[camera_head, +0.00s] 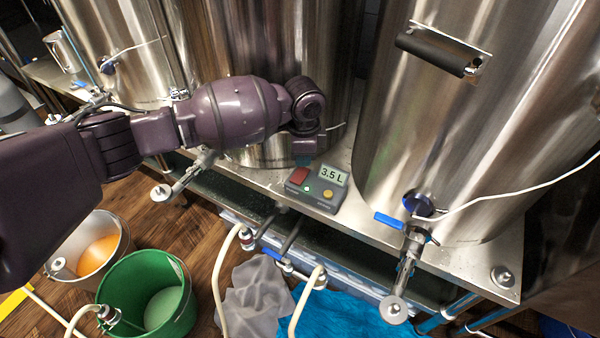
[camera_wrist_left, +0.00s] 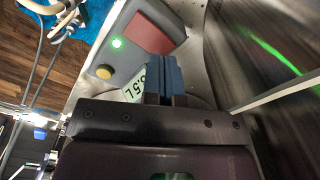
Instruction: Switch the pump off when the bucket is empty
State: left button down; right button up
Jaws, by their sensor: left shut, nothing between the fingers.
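The pump control box (camera_head: 318,189) sits on the steel shelf edge. It has a red switch (camera_head: 299,175), a yellow button (camera_head: 327,194), a small lit green lamp and a display (camera_head: 333,176) reading 3.5 L. My left gripper (camera_head: 304,160) is just behind the box, fingers pointing down. In the left wrist view its blue fingers (camera_wrist_left: 166,72) are shut and empty, close beside the red switch (camera_wrist_left: 152,32); I cannot tell if they touch. The green bucket (camera_head: 178,325) on the floor shows a pale round surface inside. A metal bucket (camera_head: 122,240) beside it holds orange liquid. My right gripper is out of view.
Large steel tanks (camera_head: 450,120) stand behind and to the right of the box. A valve with a blue handle (camera_head: 389,220) sticks out at right. Pale hoses (camera_head: 222,265) hang at the front. Grey and blue cloths (camera_head: 345,312) lie below.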

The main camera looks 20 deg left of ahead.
aim_at(303, 170)
pick_arm(q)
jog(key=shift+f, duration=1.4)
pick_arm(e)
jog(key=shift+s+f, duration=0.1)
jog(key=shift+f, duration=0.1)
pick_arm(q)
jog(key=shift+f+b, duration=0.15)
jog(key=shift+b, duration=0.15)
jog(key=shift+s, duration=0.1)
jog(key=shift+r+p, duration=0.9)
jog(key=shift+r, duration=0.55)
jog(key=shift+r+p, duration=1.05)
jog(key=shift+r, duration=0.75)
jog(key=shift+f, duration=0.2)
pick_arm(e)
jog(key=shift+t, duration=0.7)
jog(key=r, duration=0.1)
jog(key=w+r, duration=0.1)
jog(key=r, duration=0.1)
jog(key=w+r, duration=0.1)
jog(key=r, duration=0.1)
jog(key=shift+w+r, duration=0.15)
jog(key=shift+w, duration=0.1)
